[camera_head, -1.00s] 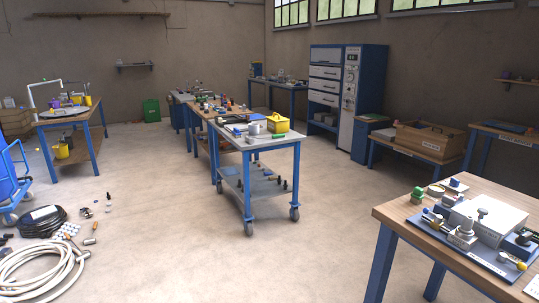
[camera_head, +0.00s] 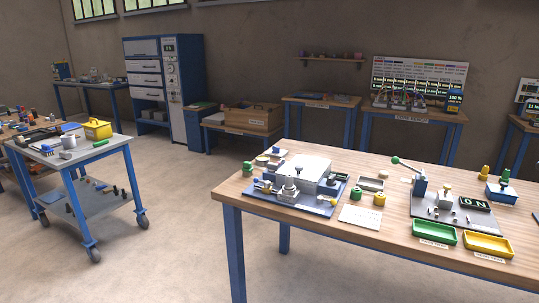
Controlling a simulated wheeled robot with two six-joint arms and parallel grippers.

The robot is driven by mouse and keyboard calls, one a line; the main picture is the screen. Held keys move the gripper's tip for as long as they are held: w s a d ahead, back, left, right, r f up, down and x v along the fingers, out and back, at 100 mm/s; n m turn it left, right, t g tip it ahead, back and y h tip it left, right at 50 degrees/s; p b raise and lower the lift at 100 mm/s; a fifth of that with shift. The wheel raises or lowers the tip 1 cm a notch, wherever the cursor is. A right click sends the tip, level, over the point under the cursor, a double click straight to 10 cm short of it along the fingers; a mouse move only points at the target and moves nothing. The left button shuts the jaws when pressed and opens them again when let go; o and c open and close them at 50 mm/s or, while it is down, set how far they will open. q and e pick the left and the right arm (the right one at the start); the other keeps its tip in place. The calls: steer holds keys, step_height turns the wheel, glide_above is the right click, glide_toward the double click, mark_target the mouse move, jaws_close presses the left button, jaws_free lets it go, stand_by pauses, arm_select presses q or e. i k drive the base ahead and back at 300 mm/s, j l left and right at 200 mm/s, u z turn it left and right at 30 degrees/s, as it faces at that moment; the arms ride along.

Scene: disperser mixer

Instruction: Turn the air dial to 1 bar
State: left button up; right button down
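I cannot make out which part is the air dial from here; no bar scale is readable. A tall blue and white cabinet (camera_head: 178,92) at the back left has a narrow front panel with small round fittings, too small to tell apart. On the near wooden bench, a grey box-shaped device (camera_head: 304,174) stands on a blue base plate (camera_head: 322,210) with small knobs and fittings in front. Neither of my grippers is in view.
A wheeled cart (camera_head: 112,144) with a yellow box (camera_head: 97,129) stands at the left. Open floor (camera_head: 170,235) lies between cart and bench.

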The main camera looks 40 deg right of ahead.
mark_target(276, 150)
steer(key=z, duration=0.7)
